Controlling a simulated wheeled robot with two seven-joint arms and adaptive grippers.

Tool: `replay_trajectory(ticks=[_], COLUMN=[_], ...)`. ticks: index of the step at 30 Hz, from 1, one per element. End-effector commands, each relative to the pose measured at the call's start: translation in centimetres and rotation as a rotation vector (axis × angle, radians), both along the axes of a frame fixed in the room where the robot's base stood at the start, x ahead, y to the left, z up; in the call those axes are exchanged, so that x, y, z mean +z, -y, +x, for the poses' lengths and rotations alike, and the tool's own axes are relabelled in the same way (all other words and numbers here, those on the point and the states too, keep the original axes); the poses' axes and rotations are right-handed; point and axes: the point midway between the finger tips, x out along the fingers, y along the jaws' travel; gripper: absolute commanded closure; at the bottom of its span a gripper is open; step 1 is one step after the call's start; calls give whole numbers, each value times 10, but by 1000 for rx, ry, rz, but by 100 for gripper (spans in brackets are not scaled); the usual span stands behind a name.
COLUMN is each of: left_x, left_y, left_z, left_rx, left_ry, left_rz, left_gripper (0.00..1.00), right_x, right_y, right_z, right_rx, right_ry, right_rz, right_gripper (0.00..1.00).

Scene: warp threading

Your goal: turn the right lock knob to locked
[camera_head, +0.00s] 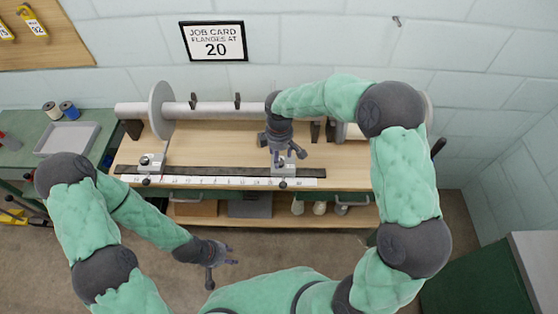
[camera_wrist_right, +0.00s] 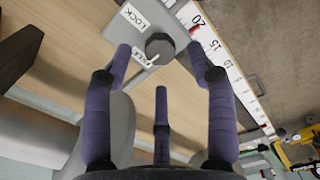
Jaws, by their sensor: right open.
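The right lock knob (camera_wrist_right: 160,47) is a dark faceted knob on a grey plate (camera_wrist_right: 178,24) in the right wrist view. A LOCK label (camera_wrist_right: 135,17) and a FREE label (camera_wrist_right: 140,58) lie beside it. A thin pale pointer (camera_wrist_right: 150,63) at the knob lies by the FREE label. My right gripper (camera_wrist_right: 160,80) is open and empty, its fingers spread around the view of the knob, apart from it. In the head view the right gripper (camera_head: 290,158) is above the right carriage (camera_head: 284,171), hiding its knob. My left gripper (camera_head: 222,262) is open and empty in front of the bench.
A scale (camera_head: 220,182) runs along the bench's front edge. The left carriage (camera_head: 151,163) sits at its left end. A roller with a round flange (camera_head: 161,110) lies behind. A job card (camera_head: 213,41) on the wall reads 20. A grey tray (camera_head: 68,139) stands on the left table.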

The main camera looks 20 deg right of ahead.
Motion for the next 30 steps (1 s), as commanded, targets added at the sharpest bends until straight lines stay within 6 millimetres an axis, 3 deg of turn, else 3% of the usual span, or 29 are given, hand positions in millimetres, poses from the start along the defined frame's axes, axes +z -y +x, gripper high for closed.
replay_trajectory(ticks=[6,18,20,24,30], left_x=[-7,-8,-8,-8,-8], left_y=[0,0,0,0,0], left_z=[0,0,0,0,0], left_rx=[0,0,0,0,0], left_ry=[0,0,0,0,0], left_rz=[0,0,0,0,0], left_gripper=[60,60,60,60,60], right_x=[-26,-31,-31,-31,-31], right_y=[0,0,0,0,0], right_z=[0,0,0,0,0], right_rx=[0,0,0,0,-3], right_ry=[-1,1,0,0,0], right_rz=[0,0,1,1,0], right_gripper=[43,43,57,97,99])
